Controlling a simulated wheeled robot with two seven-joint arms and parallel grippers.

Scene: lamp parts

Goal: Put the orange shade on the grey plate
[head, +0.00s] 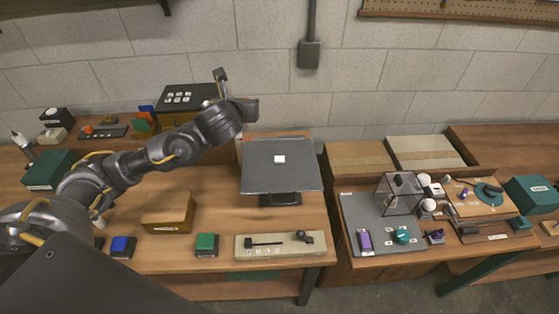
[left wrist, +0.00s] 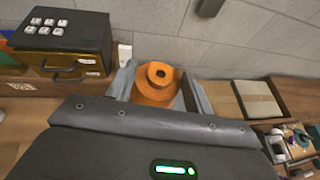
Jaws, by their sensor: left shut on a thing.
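In the left wrist view the orange shade (left wrist: 158,84), a stepped round piece with a dark hole in its top, sits between the two grey fingers of my left gripper (left wrist: 160,88). The gripper is shut on it. In the head view my left gripper (head: 221,82) is at the back, right of the black box, and the shade is mostly hidden by my wrist. A dark grey square plate (head: 262,178) with a small white square on it stands on a dark support, to the right of and nearer than the gripper. My right gripper is not in view.
A black box with white buttons (head: 180,98) stands close left of the gripper. On the front of the table are a brown box (head: 168,212), a blue block (head: 122,246), a green block (head: 206,243) and a beige tray (head: 275,246). The right table holds a grey mat (head: 358,212).

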